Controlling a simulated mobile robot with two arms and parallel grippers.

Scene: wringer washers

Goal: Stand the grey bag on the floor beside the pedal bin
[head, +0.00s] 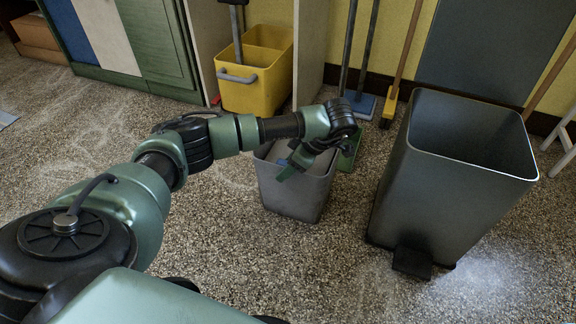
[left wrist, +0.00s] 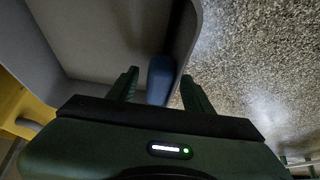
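The grey bag (head: 296,192) looks like an open-topped, tapered, box-like container upright on the speckled floor, left of the pedal bin with a gap between them. The pedal bin (head: 440,185) is tall, dark grey and open at the top, with a black pedal at its front foot. My left gripper (head: 290,168) is at the bag's rim. In the left wrist view my left gripper (left wrist: 159,80) is open, its fingers apart on either side of the bag's wall (left wrist: 186,45). A blue thing (left wrist: 160,75) shows inside the bag. My right gripper is not in view.
A yellow mop bucket (head: 256,85) stands behind, beside a cabinet (head: 125,40). Brooms and mops (head: 400,65) lean on the back wall. Open floor (head: 330,265) lies in front of the bag and the bin.

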